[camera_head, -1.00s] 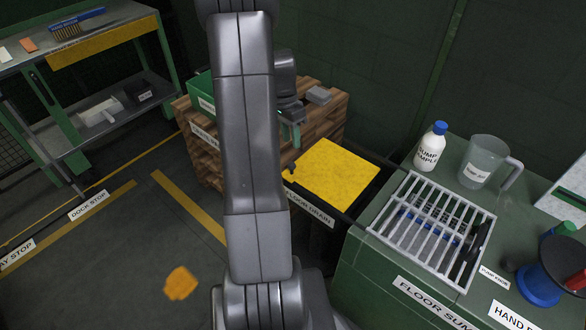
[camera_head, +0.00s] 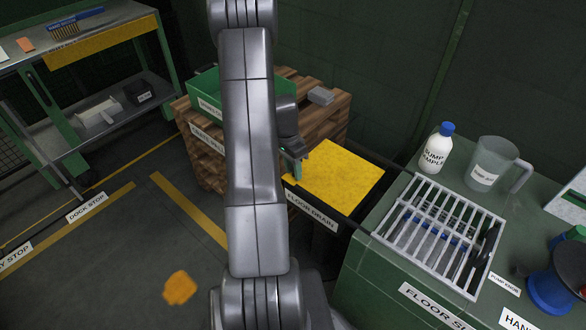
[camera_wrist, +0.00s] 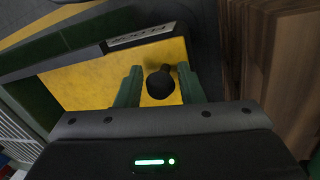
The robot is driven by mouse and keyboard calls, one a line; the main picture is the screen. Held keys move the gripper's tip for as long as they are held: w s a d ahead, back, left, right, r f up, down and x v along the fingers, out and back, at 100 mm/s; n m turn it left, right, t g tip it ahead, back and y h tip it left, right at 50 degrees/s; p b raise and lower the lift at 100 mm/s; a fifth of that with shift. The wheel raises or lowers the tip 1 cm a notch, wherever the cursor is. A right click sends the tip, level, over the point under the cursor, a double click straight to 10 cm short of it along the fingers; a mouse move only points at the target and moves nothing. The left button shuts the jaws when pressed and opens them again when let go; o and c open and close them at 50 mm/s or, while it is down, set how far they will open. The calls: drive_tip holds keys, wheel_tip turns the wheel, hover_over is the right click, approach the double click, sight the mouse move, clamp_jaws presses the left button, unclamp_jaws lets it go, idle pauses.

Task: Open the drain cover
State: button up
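The drain cover (camera_head: 340,178) is a flat yellow panel lying level on the dark box labelled FLOOR DRAIN (camera_head: 313,209). It also shows in the wrist view (camera_wrist: 85,78). A dark round knob (camera_wrist: 160,84) stands near its edge. My gripper (camera_wrist: 160,90) has its two green fingers apart, one on each side of the knob. Gaps show between the fingers and the knob. In the head view my gripper (camera_head: 296,168) is at the cover's left edge, and my arm hides part of this area.
A wooden pallet stack (camera_head: 330,110) with a green bin (camera_head: 205,100) stands close behind and left of the cover. A green counter (camera_head: 350,275) with a grey rack (camera_head: 437,228), a bottle (camera_head: 436,148) and a jug (camera_head: 492,165) stands at right.

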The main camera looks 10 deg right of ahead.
sight(330, 145)
clamp_jaws()
drive_tip(key=w+d, duration=0.4)
drive_tip(key=d, duration=0.1)
drive_tip(key=w+d, duration=0.4)
drive_tip(key=d, duration=0.1)
drive_tip(key=w+d, duration=0.4)
drive_tip(key=d, duration=0.1)
drive_tip(key=shift+d, duration=0.15)
unclamp_jaws()
wheel_tip(330, 145, up, 14)
drive_tip(key=w+a+p, duration=0.1)
drive_tip(key=w, duration=0.1)
drive_tip(key=shift+w+f+p, duration=0.15)
drive_tip(key=shift+f+p, duration=0.05)
drive_tip(key=shift+p, duration=0.2)
